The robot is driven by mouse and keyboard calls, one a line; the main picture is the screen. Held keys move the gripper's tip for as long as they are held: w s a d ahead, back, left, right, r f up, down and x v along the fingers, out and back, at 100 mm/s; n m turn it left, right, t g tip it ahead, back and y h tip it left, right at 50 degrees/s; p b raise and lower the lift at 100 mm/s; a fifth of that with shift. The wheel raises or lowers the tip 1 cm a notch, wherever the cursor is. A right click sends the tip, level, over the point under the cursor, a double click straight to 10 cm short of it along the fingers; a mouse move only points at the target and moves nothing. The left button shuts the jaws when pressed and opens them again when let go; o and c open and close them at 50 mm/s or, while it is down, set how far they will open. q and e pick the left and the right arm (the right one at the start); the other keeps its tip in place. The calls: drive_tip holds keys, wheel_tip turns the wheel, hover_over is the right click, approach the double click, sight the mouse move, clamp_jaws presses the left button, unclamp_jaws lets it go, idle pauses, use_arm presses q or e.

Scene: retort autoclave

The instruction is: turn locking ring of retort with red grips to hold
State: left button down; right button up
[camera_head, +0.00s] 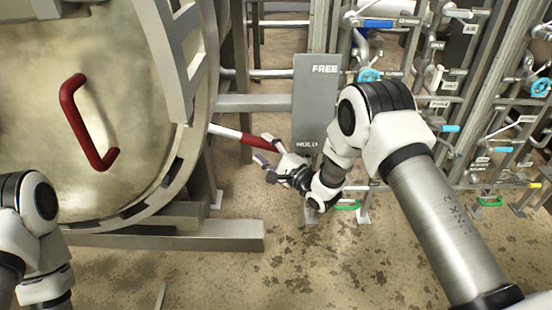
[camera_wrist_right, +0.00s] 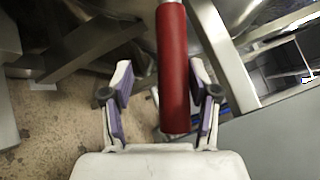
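The retort's round steel door (camera_head: 120,45) fills the left of the head view, with its locking ring (camera_head: 190,85) around it. A pale lever with a red grip (camera_head: 255,140) sticks out from the ring's right side, near the lower end of the marked plate. My right gripper (camera_head: 267,150) is at the red grip's outer end. In the right wrist view the red grip (camera_wrist_right: 172,70) lies between my two spread fingers (camera_wrist_right: 163,95), with gaps visible on both sides. My left arm shows at lower left; its gripper is out of view.
A grey plate (camera_head: 318,90) marked FREE at the top and seemingly HOLD at the bottom stands right of the ring. A red handle (camera_head: 75,120) is on the door. Pipes and valves (camera_head: 440,100) crowd the right. A steel base beam (camera_head: 200,238) runs below; floor in front is clear.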

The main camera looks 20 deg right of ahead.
drive_tip(key=v, duration=1)
drive_tip(key=shift+s, duration=0.35)
drive_tip(key=shift+f, duration=0.1)
drive_tip(key=s+a+f+n+g+h, duration=0.15)
drive_tip(key=s+f+g, duration=0.25)
drive_tip(key=s+f, duration=0.4)
drive_tip(key=s+f+n+g+h, duration=0.1)
drive_tip(key=s+f+g+h, duration=0.2)
drive_tip(key=s+f, duration=0.55)
drive_tip(key=s+d+f+n+g+h, duration=0.2)
drive_tip(key=s+f+n+g, duration=0.15)
drive_tip(key=s, duration=0.35)
drive_tip(key=s+d+f+n+g+h, duration=0.1)
drive_tip(key=s+d+f+n+g, duration=0.15)
drive_tip(key=s+n, duration=0.3)
drive_tip(key=s+d+f+n+g+h, duration=0.15)
drive_tip(key=s+n+g, duration=0.25)
drive_tip(key=s, duration=0.4)
wheel_tip(320, 180, up, 30)
drive_tip(key=p, duration=3)
drive_tip(key=shift+w+a+f+n, duration=0.15)
drive_tip(key=shift+w+a+n, duration=0.1)
drive_tip(key=shift+n, duration=0.2)
